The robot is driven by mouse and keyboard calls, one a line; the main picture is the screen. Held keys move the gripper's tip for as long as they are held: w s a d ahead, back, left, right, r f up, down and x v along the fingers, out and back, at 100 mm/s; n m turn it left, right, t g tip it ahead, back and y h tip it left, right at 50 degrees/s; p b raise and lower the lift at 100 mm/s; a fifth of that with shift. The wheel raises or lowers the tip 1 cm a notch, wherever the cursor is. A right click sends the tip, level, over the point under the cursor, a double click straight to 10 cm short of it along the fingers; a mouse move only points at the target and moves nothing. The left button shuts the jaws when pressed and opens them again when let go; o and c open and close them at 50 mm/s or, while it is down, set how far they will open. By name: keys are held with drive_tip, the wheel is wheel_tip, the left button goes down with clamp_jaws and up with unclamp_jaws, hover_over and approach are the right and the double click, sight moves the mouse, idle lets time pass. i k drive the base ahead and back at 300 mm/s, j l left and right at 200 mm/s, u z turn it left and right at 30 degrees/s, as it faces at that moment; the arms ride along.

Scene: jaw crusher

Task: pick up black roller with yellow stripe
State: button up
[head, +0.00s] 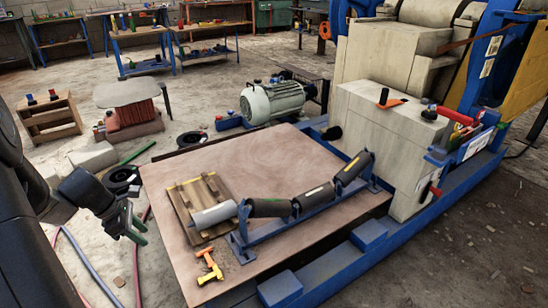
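A blue roller frame (285,228) stands on the brown board and carries a row of black rollers. The right roller (353,168) is tilted up and shows a yellow mark. The middle roller (314,197) shows a thinner yellowish mark, so I cannot tell for sure which is the striped one. The left black roller (270,208) shows no clear stripe. My gripper (138,231) is at the left, beyond the board's left edge and well apart from the rollers. Its two greenish fingers look apart, with nothing between them.
A grey cylinder (214,215) lies on a wooden pallet (184,208) beside the rollers. An orange hammer (210,266) lies in front. The board (270,158) is clear behind. Hoses (90,265) lie on the floor.

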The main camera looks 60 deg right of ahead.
sight(362, 160)
drive_tip(key=k+l+u, duration=0.25)
drive_tip(key=u, duration=0.15)
drive_tip(key=k+u, duration=0.85)
drive_tip(key=k+j+u, duration=0.1)
drive_tip(key=k+u, duration=1.05)
drive_tip(key=k+j+u, duration=0.1)
drive_tip(key=k+u, duration=0.3)
drive_tip(key=k+j+u, duration=0.2)
drive_tip(key=u, duration=0.15)
drive_tip(key=k+u, duration=0.2)
drive_tip(key=u, duration=0.2)
drive_tip(key=k+u, duration=0.2)
drive_tip(key=u, duration=0.15)
drive_tip(key=k+l+z, duration=0.1)
drive_tip(key=z, duration=0.3)
drive_tip(key=k+l+z, duration=0.1)
drive_tip(key=z, duration=0.8)
drive_tip(key=l+z, duration=0.15)
drive_tip(key=z, duration=0.7)
drive_tip(key=l+z, duration=0.15)
drive_tip(key=z, duration=0.75)
drive_tip(key=l+z, duration=0.1)
drive_tip(key=z, duration=0.35)
